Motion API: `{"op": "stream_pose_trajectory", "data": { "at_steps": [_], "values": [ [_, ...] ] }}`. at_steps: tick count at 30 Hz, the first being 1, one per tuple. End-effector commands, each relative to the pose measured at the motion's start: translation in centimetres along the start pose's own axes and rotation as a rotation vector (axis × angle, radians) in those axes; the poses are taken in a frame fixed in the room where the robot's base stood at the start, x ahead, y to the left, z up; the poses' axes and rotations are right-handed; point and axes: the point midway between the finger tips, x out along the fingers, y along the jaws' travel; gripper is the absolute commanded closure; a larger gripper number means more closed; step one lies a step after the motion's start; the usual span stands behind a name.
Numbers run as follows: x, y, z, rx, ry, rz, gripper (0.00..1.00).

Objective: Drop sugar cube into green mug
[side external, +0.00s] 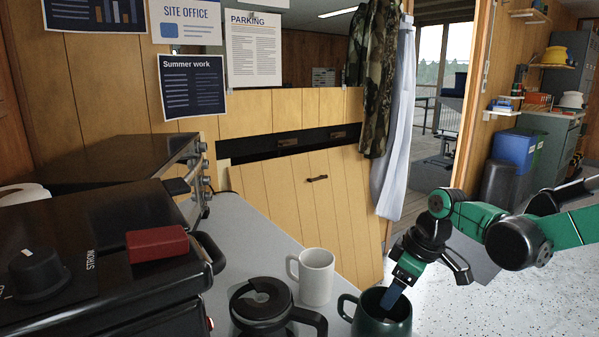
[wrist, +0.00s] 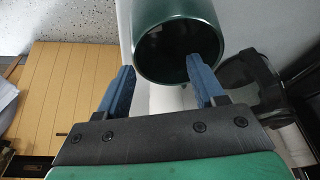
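The green mug (side external: 372,322) stands at the front edge of the grey counter in the side view, with its handle to the left. My gripper (side external: 390,300) is tilted down at the mug, and a blue finger overlaps its mouth. In the wrist view, the mug (wrist: 180,15) shows its dark opening, and the right finger of my gripper (wrist: 160,64) overlaps that opening while the left finger is outside it. The fingers are wide apart, and I see nothing held between them. I see no sugar cube in either view; the mug's inside is too dark to tell.
A white mug (side external: 317,277) stands just behind and left of the green mug. A dark coffee pot (side external: 262,305) is to the left, and it also shows in the wrist view (wrist: 250,85). A black machine with a red block (side external: 157,243) on top fills the left side.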

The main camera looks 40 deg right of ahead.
Motion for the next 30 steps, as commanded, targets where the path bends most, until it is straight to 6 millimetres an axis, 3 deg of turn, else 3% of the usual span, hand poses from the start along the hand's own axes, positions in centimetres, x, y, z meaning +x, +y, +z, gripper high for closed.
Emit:
{"op": "stream_pose_trajectory", "data": {
  "at_steps": [8, 21, 30],
  "values": [
    [-0.3, 0.0, 0.0, 0.0, 0.0, 0.0, 0.38],
    [-4.8, 0.0, 0.0, 0.001, 0.0, 0.0, 0.38],
    [-5.6, 0.0, 0.0, 0.0, 0.0, 0.0, 0.38]
  ]
}}
